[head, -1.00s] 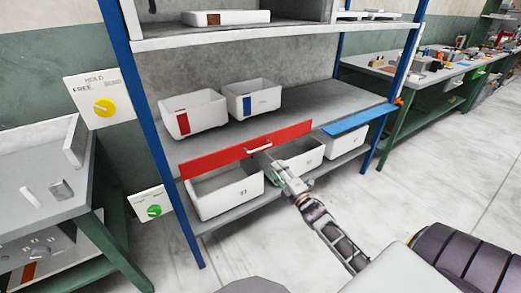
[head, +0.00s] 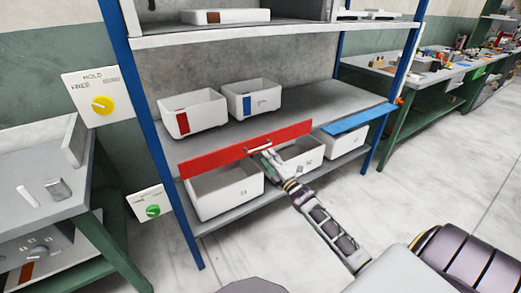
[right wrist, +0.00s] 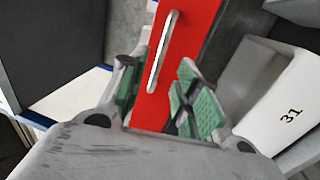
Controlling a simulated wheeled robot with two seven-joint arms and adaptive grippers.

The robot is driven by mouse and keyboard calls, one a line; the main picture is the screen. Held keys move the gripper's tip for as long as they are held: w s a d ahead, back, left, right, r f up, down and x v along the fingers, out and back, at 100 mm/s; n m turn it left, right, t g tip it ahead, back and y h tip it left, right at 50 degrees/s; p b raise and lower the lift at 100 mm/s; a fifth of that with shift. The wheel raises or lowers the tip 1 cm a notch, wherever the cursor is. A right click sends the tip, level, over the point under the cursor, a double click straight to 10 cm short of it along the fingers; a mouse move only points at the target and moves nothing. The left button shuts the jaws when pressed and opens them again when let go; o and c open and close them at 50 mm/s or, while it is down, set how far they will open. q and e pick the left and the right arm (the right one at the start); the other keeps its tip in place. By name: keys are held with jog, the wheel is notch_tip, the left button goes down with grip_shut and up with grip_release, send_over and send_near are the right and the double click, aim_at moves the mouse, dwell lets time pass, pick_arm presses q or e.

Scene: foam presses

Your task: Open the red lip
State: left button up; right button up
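The red lip (head: 222,156) is a long flat red panel along the front edge of the middle shelf. It carries a pale bar handle (head: 258,147) right of its middle. My right gripper (head: 265,160) is just below the handle. In the right wrist view the red lip (right wrist: 187,62) runs between the green-padded fingers, with the handle (right wrist: 161,52) ahead of them. The right gripper (right wrist: 160,88) is open there, and I see no clear contact with the handle. My left gripper is not in view.
White bins stand below the lip, one at the left (head: 232,196). Two more bins, red-marked (head: 205,119) and blue-marked (head: 263,99), stand on the shelf above. A blue lip (head: 350,121) lies to the right. Blue posts (head: 165,165) frame the rack.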

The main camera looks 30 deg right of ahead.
aim_at(261, 148)
jog(key=shift+w+r+b, duration=0.2)
jog(key=shift+w, duration=0.9)
jog(key=shift+w+r+b, duration=0.2)
jog(key=shift+w, duration=0.9)
jog(key=shift+w+r+b, duration=0.2)
jog(key=shift+w, duration=0.9)
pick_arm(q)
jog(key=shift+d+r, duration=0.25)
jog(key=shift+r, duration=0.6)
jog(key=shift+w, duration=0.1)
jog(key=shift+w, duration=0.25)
pick_arm(e)
grip_shut()
